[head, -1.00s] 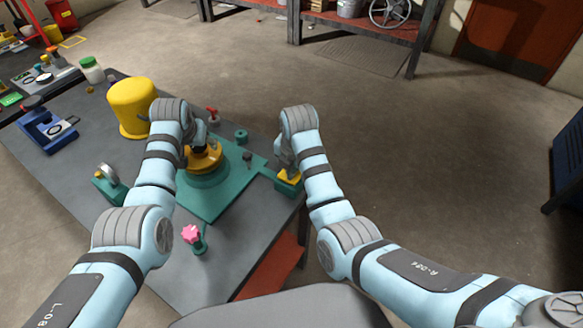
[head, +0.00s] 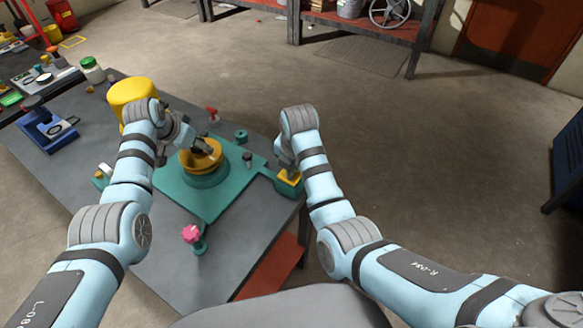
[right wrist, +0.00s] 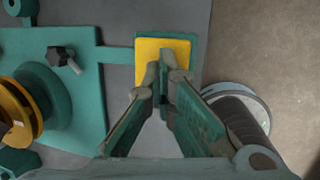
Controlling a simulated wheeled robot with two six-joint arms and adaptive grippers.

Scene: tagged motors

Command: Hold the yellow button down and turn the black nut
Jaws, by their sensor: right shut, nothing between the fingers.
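The yellow button (head: 288,176) is a square pad on a teal block at the right end of the teal fixture; it also shows in the right wrist view (right wrist: 150,58). My right gripper (right wrist: 164,60) is shut and empty, its tips over the button and apparently on it; how far the button is pressed cannot be told. My left gripper (head: 203,147) reaches from the left to the top of the orange drum (head: 186,160). Its dark fingers are small there, and their opening is unclear. The black nut cannot be clearly told from the fingers at the drum.
A black star knob (right wrist: 62,56) stands on the teal plate (right wrist: 85,105). A pink knob (head: 191,234) is at the front. A yellow cylinder (head: 130,92) and blue vise (head: 46,131) stand to the left. The table's right edge is near the button.

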